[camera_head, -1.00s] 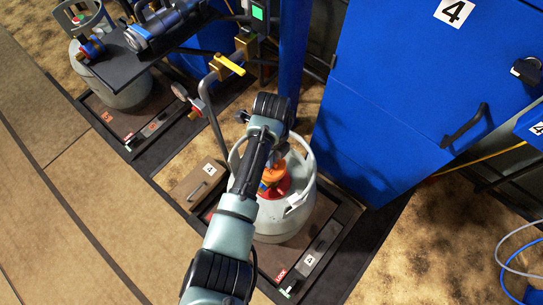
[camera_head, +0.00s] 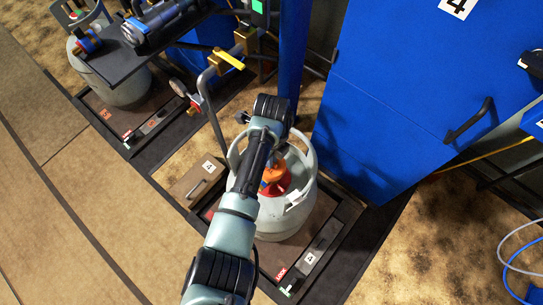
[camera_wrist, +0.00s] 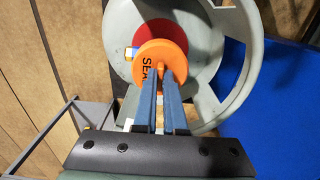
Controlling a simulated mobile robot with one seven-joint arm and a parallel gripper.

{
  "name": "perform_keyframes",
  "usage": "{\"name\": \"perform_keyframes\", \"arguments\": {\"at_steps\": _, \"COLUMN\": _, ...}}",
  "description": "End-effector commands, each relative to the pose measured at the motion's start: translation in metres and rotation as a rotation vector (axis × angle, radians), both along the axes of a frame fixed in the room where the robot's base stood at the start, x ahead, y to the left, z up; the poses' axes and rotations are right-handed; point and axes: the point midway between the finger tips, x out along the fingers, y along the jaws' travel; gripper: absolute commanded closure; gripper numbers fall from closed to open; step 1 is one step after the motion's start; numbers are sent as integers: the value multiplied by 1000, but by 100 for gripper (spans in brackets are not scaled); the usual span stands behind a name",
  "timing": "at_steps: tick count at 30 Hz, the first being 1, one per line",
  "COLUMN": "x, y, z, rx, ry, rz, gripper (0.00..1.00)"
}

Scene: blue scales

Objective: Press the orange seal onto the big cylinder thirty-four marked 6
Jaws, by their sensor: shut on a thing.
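The orange seal (camera_wrist: 155,62), a disc with lettering that starts "SE", is between my gripper's blue fingers (camera_wrist: 163,82), which are shut on its stem. In the head view the orange seal (camera_head: 273,173) shows beside my arm, over the red top (camera_head: 279,187) of a large grey cylinder (camera_head: 283,220). In the wrist view the seal overlaps the red part (camera_wrist: 152,30), inside the cylinder's grey collar (camera_wrist: 238,70). I cannot tell whether the seal touches the cylinder. No 6 is readable on this cylinder; the plate in front of it is marked 4.
A second grey cylinder (camera_head: 118,88) stands at the upper left, partly under a dark shelf (camera_head: 112,62). A blue cabinet (camera_head: 410,90) marked 4 stands close on the right. A pipe with a yellow-handled valve (camera_head: 229,59) rises behind. The floor at left is clear.

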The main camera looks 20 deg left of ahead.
Motion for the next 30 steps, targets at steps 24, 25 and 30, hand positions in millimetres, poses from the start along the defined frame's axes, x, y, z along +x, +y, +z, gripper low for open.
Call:
{"name": "perform_keyframes", "arguments": {"at_steps": 24, "x": 1, "y": 0, "z": 15, "rx": 0, "ry": -3, "rz": -1, "gripper": 57}}
{"name": "perform_keyframes", "arguments": {"at_steps": 25, "x": 1, "y": 0, "z": 20, "rx": 0, "ry": -3, "rz": -1, "gripper": 57}}
{"name": "perform_keyframes", "arguments": {"at_steps": 30, "x": 1, "y": 0, "z": 59, "rx": 0, "ry": -4, "rz": 0, "gripper": 57}}
